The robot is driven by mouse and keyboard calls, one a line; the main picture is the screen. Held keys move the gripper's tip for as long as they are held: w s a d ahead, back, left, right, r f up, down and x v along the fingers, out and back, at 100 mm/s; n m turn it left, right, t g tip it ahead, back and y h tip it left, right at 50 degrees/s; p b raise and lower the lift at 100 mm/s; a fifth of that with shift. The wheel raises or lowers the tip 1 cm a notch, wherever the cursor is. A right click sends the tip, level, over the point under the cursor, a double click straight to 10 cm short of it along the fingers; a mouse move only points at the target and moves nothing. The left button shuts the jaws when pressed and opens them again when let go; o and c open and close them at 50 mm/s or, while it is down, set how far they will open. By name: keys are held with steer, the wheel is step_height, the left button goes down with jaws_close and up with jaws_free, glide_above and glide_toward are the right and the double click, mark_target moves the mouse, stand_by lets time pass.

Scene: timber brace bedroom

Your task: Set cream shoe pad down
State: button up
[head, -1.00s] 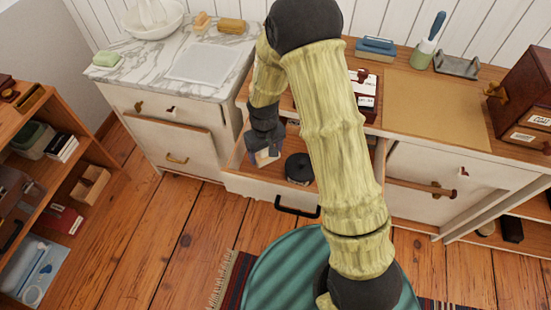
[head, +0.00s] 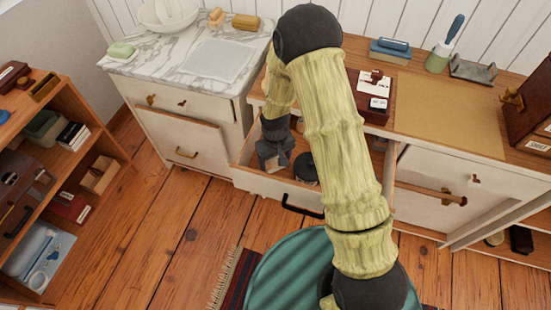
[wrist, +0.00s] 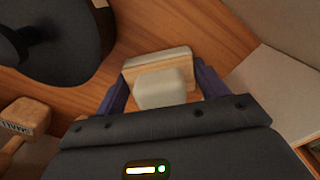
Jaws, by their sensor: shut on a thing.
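My gripper (wrist: 160,88) is shut on the cream shoe pad (wrist: 162,88), a small block with a pale cream knob and a wooden body. A dark finger presses on each side of it in the wrist view. In the head view my gripper (head: 274,158) points down into an open drawer (head: 262,181). The pad is hidden there behind the gripper. The wooden drawer floor shows beneath the pad, but I cannot tell whether the pad touches it.
A black round object (head: 306,168) lies in the drawer right of my gripper. In the wrist view a wooden-handled item (wrist: 22,125) is at left and a pale flat thing (wrist: 275,95) at right. Bare drawer floor shows between them.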

steer(key=shift+f, duration=0.2)
steer(key=o, duration=1.1)
steer(key=shift+r, duration=0.1)
step_height(320, 180, up, 12)
steer(key=shift+r+p, duration=0.1)
steer(key=shift+p, duration=0.4)
steer(key=s+d+r+m+t, duration=0.1)
steer(key=s+d+r, duration=0.2)
steer(key=s+d, duration=0.1)
steer(key=s+d+r+m, duration=0.2)
steer(key=s+d+r, duration=0.2)
steer(key=d, duration=0.1)
steer(key=s+d+r+m+t, duration=0.1)
steer(key=s+d+r+m, duration=0.1)
steer(key=s+d+r, duration=0.2)
steer(key=shift+s+d+r+t, duration=0.1)
steer(key=shift+s+d+t, duration=0.15)
steer(key=shift+s+t, duration=0.1)
